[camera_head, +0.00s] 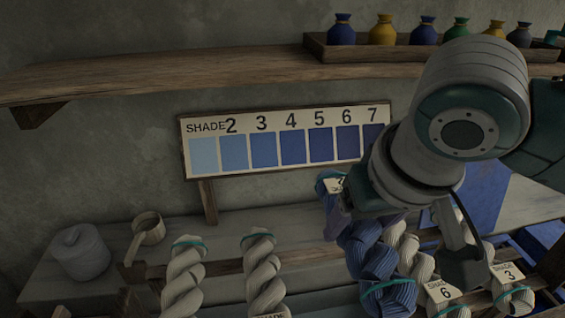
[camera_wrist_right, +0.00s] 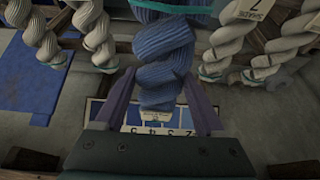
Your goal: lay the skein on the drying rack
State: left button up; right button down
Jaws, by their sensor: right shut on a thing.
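A twisted blue skein (camera_head: 372,262) with teal ties hangs below my right gripper (camera_head: 352,212) in the head view, darker above and paler at its lower end. In the right wrist view, the blue skein (camera_wrist_right: 163,50) runs between the two fingers of my right gripper (camera_wrist_right: 160,108), which is shut on it. A wooden rack bar (camera_head: 226,268) runs behind several cream skeins, including a left one (camera_head: 183,275) and one beside it (camera_head: 262,272). I cannot tell whether the blue skein touches the rack. My left gripper is not in view.
A shade board (camera_head: 287,173) stands behind. Shade tags (camera_head: 440,291) hang by the cream skeins at right, close beside the blue one. A wooden shelf (camera_head: 180,78) with a tray of jars is above.

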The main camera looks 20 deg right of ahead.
notch_tip(320, 180, up, 9)
jog(key=shift+r+p, duration=0.1)
jog(key=shift+p, duration=0.25)
jog(key=shift+w+a+r, duration=0.1)
jog(key=shift+r, duration=0.1)
jog(key=s+a+r+n+p, duration=0.1)
jog(key=a+r+p, duration=0.1)
jog(key=r+p, duration=1.3)
jog(key=a+r+n+y+p, duration=0.1)
jog(key=r+p, duration=1.4)
jog(key=r, duration=1.2)
jog(key=shift+s+a+r+n, duration=0.15)
jog(key=shift+s+a+n, duration=0.15)
jog(key=shift+s+a, duration=0.05)
